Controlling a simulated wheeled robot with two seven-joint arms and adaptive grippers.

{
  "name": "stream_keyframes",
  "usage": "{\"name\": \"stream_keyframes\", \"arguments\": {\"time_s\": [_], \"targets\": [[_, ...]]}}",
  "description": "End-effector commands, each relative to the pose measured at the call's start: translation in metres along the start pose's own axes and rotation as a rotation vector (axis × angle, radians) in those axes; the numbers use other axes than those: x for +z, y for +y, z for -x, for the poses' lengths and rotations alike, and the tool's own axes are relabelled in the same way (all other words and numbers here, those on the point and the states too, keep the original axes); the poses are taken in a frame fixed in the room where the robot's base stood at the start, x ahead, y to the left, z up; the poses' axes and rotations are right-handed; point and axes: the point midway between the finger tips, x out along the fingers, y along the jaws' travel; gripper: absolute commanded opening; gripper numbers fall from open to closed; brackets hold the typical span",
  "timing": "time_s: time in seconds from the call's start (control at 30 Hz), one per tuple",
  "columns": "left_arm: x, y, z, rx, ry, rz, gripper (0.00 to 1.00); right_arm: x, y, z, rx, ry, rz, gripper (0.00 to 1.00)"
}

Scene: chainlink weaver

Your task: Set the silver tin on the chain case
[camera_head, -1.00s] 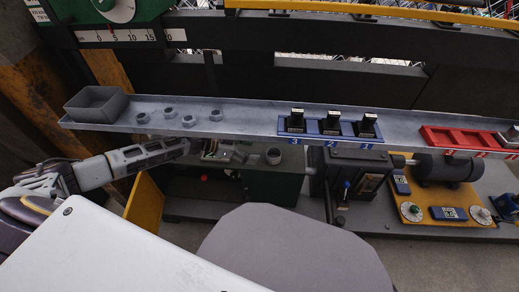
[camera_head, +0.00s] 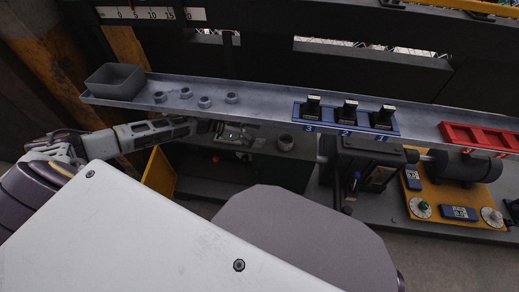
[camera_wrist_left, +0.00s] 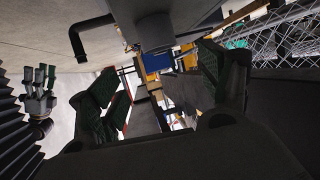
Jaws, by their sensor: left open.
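A small grey cylinder (camera_head: 285,142), which looks like the silver tin, stands upright on a dark green box (camera_head: 284,166) below the shelf. I cannot tell for sure that this box is the chain case. My left gripper (camera_head: 210,127) reaches in from the left under the shelf edge, left of the cylinder and apart from it. Its tips are partly hidden there. In the left wrist view its two fingers (camera_wrist_left: 160,85) are spread with nothing clearly between them. A pronged hand at that view's left, probably my right gripper (camera_wrist_left: 38,95), is too small to read.
A long grey shelf (camera_head: 260,105) runs above my left gripper. It carries a grey bin (camera_head: 115,82), several nuts (camera_head: 204,102), a blue rack (camera_head: 345,129) with black-topped pieces, and a red tray (camera_head: 480,138). A motor (camera_head: 465,165) and yellow panel (camera_head: 446,195) sit lower right.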

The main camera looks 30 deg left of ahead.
Motion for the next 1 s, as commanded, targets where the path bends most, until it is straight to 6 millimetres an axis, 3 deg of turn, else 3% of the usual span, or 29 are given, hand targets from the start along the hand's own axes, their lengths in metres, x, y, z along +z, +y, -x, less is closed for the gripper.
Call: {"name": "stream_keyframes", "arguments": {"time_s": [0.5, 0.77, 1.0], "targets": [[-0.025, 0.049, -0.071, -0.223, 0.191, 0.044, 0.78, 0.000, 0.000, 0.000, 0.000, -0.001, 0.000, 0.55], [-0.025, 0.070, -0.089, -0.389, 0.199, 0.122, 0.78, 0.001, 0.000, 0.000, 0.000, -0.001, 0.001, 0.55], [-0.009, 0.091, -0.093, -0.521, 0.130, 0.221, 0.78, 0.001, 0.000, 0.000, 0.000, -0.002, 0.002, 0.55]]}}
